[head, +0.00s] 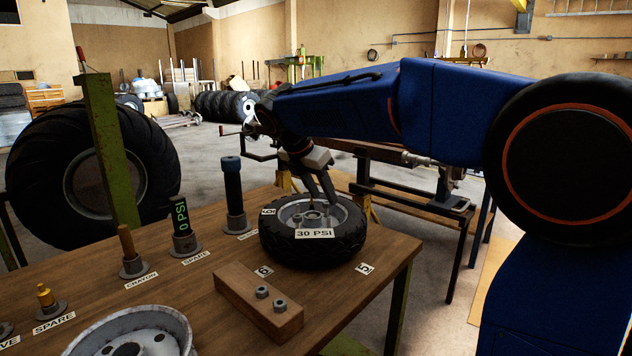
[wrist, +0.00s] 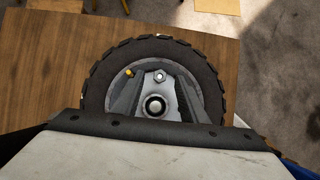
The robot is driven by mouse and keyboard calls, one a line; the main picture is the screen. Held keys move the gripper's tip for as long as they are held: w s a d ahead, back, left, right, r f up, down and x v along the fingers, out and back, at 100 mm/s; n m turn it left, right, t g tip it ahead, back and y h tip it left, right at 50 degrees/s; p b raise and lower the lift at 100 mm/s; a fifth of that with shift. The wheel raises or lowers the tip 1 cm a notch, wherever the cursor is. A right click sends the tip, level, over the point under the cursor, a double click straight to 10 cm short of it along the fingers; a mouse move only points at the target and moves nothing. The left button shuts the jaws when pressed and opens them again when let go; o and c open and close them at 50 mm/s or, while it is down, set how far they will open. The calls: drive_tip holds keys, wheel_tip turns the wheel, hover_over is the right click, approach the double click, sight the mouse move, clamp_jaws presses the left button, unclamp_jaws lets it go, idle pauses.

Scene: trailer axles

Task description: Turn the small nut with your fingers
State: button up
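A small nut (wrist: 160,76) shows on the wheel's hub in the wrist view, just beyond a round centre stud or cap (wrist: 156,106). The wheel with its black tyre (head: 312,252) lies flat on the wooden table, and a "30 PSI" label (head: 314,233) shows at it. My gripper (head: 322,203) points down over the hub. In the wrist view its fingers (wrist: 157,86) are apart, one on each side of the nut and stud, with clear space between. I cannot tell how high the fingertips are above the nut. A yellow-tipped valve (wrist: 129,72) is by the left finger.
A wooden block (head: 240,296) with two grey nuts (head: 271,298) lies in front of the tyre. Left of the tyre stand a dark cylindrical tool (head: 233,196), a "0 PSI" gauge (head: 182,225), a crayon (head: 127,243) and a spare valve (head: 46,296). A bare rim (head: 130,325) lies at the front.

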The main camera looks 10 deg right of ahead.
drive_tip(key=shift+x, duration=0.8)
clamp_jaws()
drive_tip(key=n, duration=0.1)
drive_tip(key=n+t+y, duration=0.1)
drive_tip(key=shift+s+d+n, duration=0.15)
drive_tip(key=shift+s+n, duration=0.05)
drive_tip(key=shift+n, duration=0.1)
drive_tip(key=n+y, duration=0.1)
drive_tip(key=n, duration=0.1)
drive_tip(key=n+t, duration=0.1)
drive_tip(key=n, duration=0.1)
drive_tip(key=shift+s+d+y, duration=0.1)
drive_tip(key=shift+d+y, duration=0.05)
drive_tip(key=shift+y, duration=0.25)
